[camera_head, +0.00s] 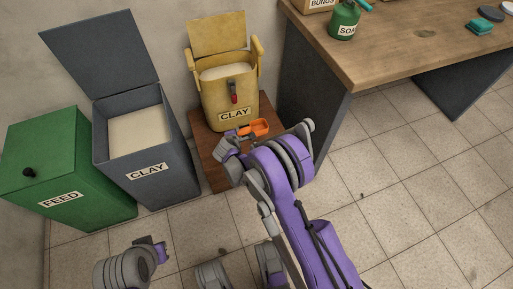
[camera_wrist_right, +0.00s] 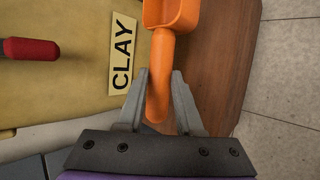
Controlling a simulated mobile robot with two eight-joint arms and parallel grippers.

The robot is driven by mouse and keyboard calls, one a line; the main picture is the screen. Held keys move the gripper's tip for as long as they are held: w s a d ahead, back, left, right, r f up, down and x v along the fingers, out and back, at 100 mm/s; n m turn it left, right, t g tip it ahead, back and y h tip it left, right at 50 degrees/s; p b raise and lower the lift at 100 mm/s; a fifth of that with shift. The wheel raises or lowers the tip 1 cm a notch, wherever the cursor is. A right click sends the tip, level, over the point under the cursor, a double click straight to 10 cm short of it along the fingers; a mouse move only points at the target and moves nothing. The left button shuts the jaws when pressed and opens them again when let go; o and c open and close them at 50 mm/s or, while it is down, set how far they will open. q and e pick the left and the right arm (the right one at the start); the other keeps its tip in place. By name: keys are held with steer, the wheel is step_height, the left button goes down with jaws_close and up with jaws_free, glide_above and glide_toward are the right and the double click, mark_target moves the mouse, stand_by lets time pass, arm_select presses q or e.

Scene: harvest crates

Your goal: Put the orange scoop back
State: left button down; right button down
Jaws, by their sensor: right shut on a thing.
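The orange scoop (camera_head: 259,127) is held by my right gripper (camera_head: 240,134) in front of the yellow clay bin (camera_head: 216,104). In the right wrist view, the fingers of my right gripper (camera_wrist_right: 159,90) sit on both sides of the scoop's handle (camera_wrist_right: 160,70), with its bowl pointing away. The yellow bin's lid is up and pale material shows inside. A red-handled item (camera_head: 234,92) is on the bin's front above the CLAY label; its red handle also shows in the wrist view (camera_wrist_right: 30,48). My left gripper (camera_head: 155,250) is low at the left, its fingers unclear.
The yellow bin stands on a brown wooden stand (camera_head: 210,155). A grey clay bin (camera_head: 179,178) with its lid up and a shut green feed bin (camera_head: 92,205) stand left. A wooden table (camera_head: 410,50) is at the right. The tiled floor at the right is clear.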

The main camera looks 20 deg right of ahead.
steer(key=f, duration=0.2)
steer(key=f+b, duration=0.1)
steer(key=f, duration=0.1)
steer(key=f+b, duration=0.1)
steer(key=f, duration=0.1)
steer(key=shift+w+a+f, duration=0.15)
steer(key=shift+w+f, duration=0.2)
steer(key=shift+f+b, duration=0.5)
steer(key=shift+f, duration=1.65)
steer(key=shift+f, duration=0.1)
steer(key=c, duration=0.6)
jaws_free()
steer(key=shift+o, duration=0.2)
